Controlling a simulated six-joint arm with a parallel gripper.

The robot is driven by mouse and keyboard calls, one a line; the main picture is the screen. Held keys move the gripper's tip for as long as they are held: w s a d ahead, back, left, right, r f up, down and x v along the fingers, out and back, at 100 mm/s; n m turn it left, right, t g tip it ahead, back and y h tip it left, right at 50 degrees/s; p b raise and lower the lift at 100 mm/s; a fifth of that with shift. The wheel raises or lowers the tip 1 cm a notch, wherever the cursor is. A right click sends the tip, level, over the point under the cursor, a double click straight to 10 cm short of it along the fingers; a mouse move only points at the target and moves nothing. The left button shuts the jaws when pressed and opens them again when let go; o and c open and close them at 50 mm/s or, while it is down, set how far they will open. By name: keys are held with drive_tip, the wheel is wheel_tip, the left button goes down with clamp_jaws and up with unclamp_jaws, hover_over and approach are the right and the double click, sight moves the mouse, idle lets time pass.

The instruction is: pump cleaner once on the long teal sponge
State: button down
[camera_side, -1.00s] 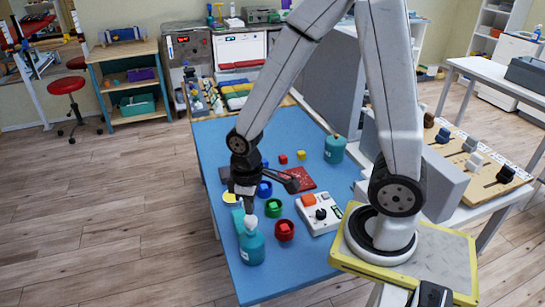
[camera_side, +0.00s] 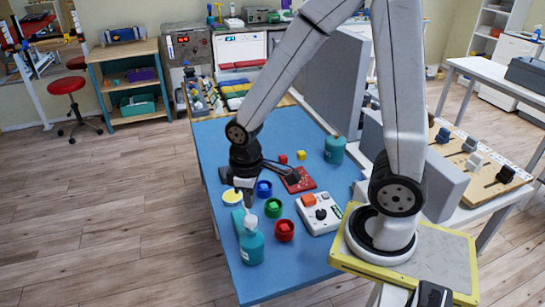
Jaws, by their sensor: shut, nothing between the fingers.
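The teal pump bottle (camera_side: 252,247) stands upright near the left front edge of the blue table, with a pale pump head (camera_side: 250,222) on top. A teal piece (camera_side: 238,217), which looks like the long teal sponge, lies just behind and left of the bottle and is partly hidden by it. My gripper (camera_side: 249,204) is shut and empty, pointing down just above the pump head. Whether the fingertips touch the head is too small to tell.
A yellow-topped round item (camera_side: 232,197) and blue (camera_side: 264,188), green (camera_side: 273,208) and red (camera_side: 284,230) round pots surround the gripper. A white control box (camera_side: 319,212) sits to the right. The blue table (camera_side: 290,270) is clear at the front.

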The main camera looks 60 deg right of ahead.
drive_tip(key=shift+r, duration=1.95)
drive_tip(key=shift+d+f+m+t, duration=0.15)
drive_tip(key=shift+f+m+t, duration=0.45)
drive_tip(key=shift+m, duration=0.1)
drive_tip(key=shift+w+d+f+m+t, duration=0.2)
drive_tip(key=shift+f+m+t, duration=0.3)
drive_tip(key=shift+m+t, duration=0.25)
